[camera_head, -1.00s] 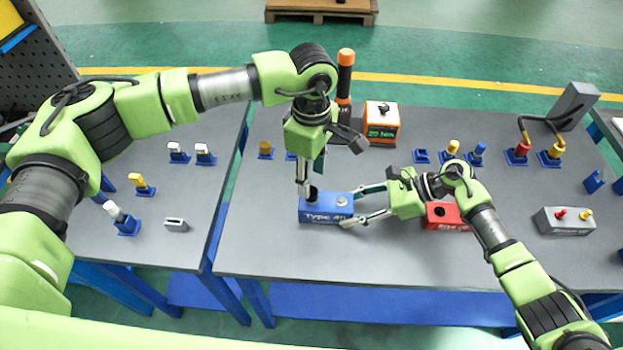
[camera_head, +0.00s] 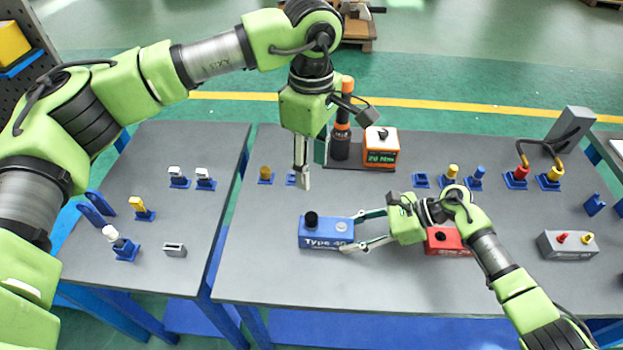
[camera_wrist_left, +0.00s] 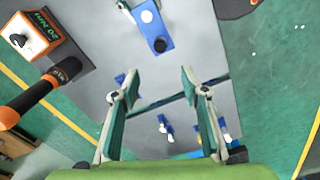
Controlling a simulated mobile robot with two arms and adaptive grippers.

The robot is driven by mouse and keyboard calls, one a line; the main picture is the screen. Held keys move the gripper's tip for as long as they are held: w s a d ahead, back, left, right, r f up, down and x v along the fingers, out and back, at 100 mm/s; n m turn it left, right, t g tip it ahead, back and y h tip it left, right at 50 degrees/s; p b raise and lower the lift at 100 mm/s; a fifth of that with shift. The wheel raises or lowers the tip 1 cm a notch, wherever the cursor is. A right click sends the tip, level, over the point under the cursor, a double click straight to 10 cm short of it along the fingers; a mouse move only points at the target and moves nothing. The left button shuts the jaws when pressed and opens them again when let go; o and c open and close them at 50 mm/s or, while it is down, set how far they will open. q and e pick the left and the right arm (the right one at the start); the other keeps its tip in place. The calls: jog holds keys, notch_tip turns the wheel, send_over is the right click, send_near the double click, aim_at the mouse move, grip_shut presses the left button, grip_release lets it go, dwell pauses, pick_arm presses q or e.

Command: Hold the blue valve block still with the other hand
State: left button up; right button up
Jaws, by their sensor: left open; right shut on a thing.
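The blue valve block (camera_head: 322,238), marked "Type 40", lies on the grey table with a black round piece at its left top and a pale round spot at its right top. My right gripper (camera_head: 352,232) is shut on the block's right end. My left gripper (camera_head: 308,172) is open and empty, pointing down above the table behind the block. In the left wrist view the blue block (camera_wrist_left: 150,28) shows at the top, apart from the open left fingers (camera_wrist_left: 156,88).
A red block (camera_head: 447,243) sits partly behind my right arm. An orange-topped tool (camera_head: 342,125) and an orange-white box reading 20 Nm (camera_head: 381,148) stand at the back. A grey box (camera_head: 567,246) with red and yellow knobs is at right. A gap separates the left table (camera_head: 150,200).

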pick_arm(q)
jog(key=shift+r, duration=0.55)
pick_arm(e)
jog(key=o, duration=1.4)
